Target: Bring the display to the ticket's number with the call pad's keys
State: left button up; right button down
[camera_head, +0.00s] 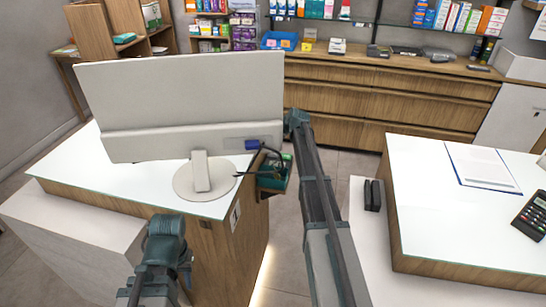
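A black keypad device (534,213) with pale keys lies on the right counter, cut by the picture's right edge. I cannot tell whether it is the call pad. No numbered ticket or lit number display can be made out. My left arm's teal end (166,238) is low at the lower left, in front of the left counter; its fingers cannot be made out. My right arm rises through the middle to a teal joint (297,118). A teal part with thin black prongs (272,180) is beside it at the left counter's edge; whether it is a gripper is unclear.
A large monitor (185,100), seen from behind, stands on the left counter (110,170). A white sheet (482,166) lies on the right counter (430,225), with a small black object (373,195) beside that counter. Drawers (385,105) and stocked shelves line the back. Floor shows between the counters.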

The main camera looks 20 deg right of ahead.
notch_tip(320, 180, down, 8)
jog(key=b, duration=0.7)
jog(key=shift+r, duration=0.15)
dwell(1.4)
jog(key=shift+f+b, duration=0.4)
jog(key=shift+f+b, duration=0.45)
dwell(0.7)
jog(key=shift+r, duration=0.15)
jog(key=shift+r+p, duration=0.8)
jog(key=shift+p, duration=0.1)
notch_tip(320, 180, up, 5)
jog(key=p, duration=0.5)
